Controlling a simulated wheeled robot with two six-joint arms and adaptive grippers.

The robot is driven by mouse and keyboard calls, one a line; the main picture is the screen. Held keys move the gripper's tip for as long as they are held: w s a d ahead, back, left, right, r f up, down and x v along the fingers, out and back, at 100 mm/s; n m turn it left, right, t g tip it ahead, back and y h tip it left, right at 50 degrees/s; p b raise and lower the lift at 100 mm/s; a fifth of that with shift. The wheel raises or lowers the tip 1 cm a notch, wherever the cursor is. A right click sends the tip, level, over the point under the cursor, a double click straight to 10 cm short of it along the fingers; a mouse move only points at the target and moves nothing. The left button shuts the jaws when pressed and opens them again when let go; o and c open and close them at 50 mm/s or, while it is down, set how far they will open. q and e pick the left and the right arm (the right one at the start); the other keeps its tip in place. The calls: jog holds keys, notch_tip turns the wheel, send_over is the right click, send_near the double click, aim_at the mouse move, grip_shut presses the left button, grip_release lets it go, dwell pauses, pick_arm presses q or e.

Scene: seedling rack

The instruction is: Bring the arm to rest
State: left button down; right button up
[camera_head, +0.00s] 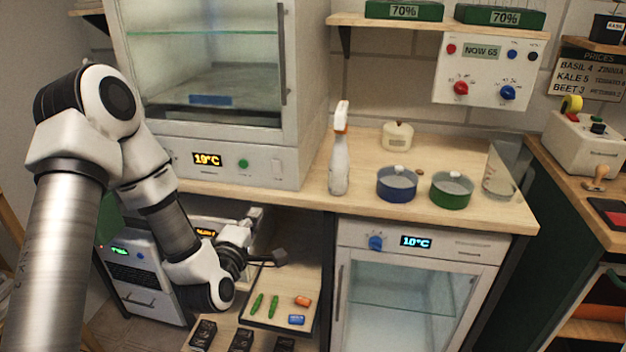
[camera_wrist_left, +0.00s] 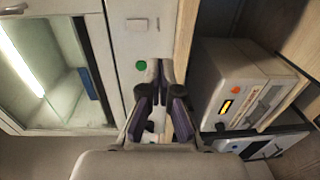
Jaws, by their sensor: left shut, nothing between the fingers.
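My left arm comes in from the left in the head view and bends down in front of the bench. My left gripper (camera_head: 279,258) is low, below the bench top and above a tray on the lower shelf. Its fingers are shut with nothing between them. In the wrist view the dark fingers (camera_wrist_left: 160,80) are close together in front of a white panel with a green button. My right gripper is in neither view.
The open-topped tray (camera_head: 318,310) holds green pieces, an orange piece and a blue piece. The bench top (camera_head: 290,202) carries a white cabinet (camera_head: 300,150), a spray bottle (camera_head: 339,160), a blue pot (camera_head: 397,189) and a green pot (camera_head: 450,194). A glass-door cooler (camera_head: 405,258) stands right of the tray.

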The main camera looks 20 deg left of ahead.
pick_arm(q)
jog(key=s+d+f+m+g+h+p, duration=0.25)
jog(key=s+d+f+m+g, duration=0.2)
jog(key=f, duration=0.45)
jog(key=s+d+f+m+g+h+p, duration=0.1)
jog(key=s+d+f+m+g+p, duration=0.35)
jog(key=f, duration=0.45)
jog(key=s+d+f+m+g, duration=0.1)
jog(key=s+f+m+g, duration=0.2)
jog(key=s, duration=0.6)
jog(key=s+d+f+m+g, duration=0.2)
jog(key=s+f+m+g, duration=0.2)
jog(key=s+m, duration=0.4)
jog(key=shift+s+d+f+g, duration=0.2)
jog(key=shift+s+g, duration=0.3)
jog(key=shift+s, duration=0.75)
jog(key=shift+r, duration=0.1)
